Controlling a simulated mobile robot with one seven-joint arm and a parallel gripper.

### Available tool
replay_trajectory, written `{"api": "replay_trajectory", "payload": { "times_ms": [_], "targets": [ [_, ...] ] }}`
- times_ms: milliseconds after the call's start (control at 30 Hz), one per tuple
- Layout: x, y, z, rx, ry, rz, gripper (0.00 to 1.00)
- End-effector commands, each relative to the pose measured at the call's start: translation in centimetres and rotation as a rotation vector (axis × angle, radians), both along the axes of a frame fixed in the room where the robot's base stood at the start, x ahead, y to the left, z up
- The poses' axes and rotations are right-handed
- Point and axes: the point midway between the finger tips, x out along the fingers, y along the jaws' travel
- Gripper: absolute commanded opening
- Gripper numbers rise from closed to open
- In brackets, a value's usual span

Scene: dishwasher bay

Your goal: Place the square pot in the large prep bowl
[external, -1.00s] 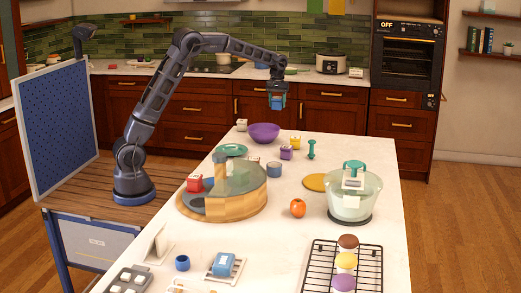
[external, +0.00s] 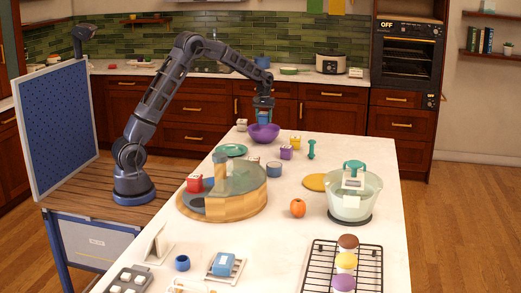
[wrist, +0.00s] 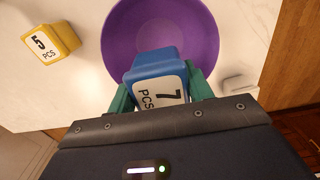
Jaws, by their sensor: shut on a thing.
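The square pot is blue with a white label reading "7 PCS" (wrist: 155,75); it shows small in the external view (external: 263,117). My gripper (external: 263,110) is shut on it, with green fingers on both sides of the pot in the wrist view (wrist: 160,92). The purple bowl (external: 262,134), which I take as the large prep bowl, stands at the far end of the white counter. In the wrist view the pot overlaps the near part of the bowl (wrist: 125,35). The pot is at or just above the rim; contact cannot be told.
A yellow pot marked "5 PCS" (wrist: 48,43) stands beside the bowl. A white-and-grey small block (external: 241,125), a purple pot (external: 286,152) and a teal dumbbell-shaped item (external: 311,149) are near. The glass bowl (external: 352,203) is farther right.

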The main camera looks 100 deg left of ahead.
Motion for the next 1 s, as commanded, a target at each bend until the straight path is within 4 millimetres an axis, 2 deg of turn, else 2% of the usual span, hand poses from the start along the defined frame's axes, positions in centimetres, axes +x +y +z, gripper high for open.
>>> {"api": "replay_trajectory", "payload": {
  "times_ms": [33, 200, 467, 700, 800, 1000],
  "targets": [
    [-0.1, 0.0, -1.2, -0.002, 0.001, 0.001, 0.24],
    [-0.1, 0.0, -3.9, -0.002, 0.001, 0.001, 0.24],
    [0.0, 0.0, -5.3, 0.0, -0.001, 0.001, 0.24],
    [0.0, 0.0, -8.5, -0.002, 0.001, 0.001, 0.24],
    [0.0, 0.0, -9.1, 0.0, -0.001, 0.0, 0.24],
    [0.0, 0.0, -9.1, 0.001, -0.001, 0.0, 0.24]
  ]
}}
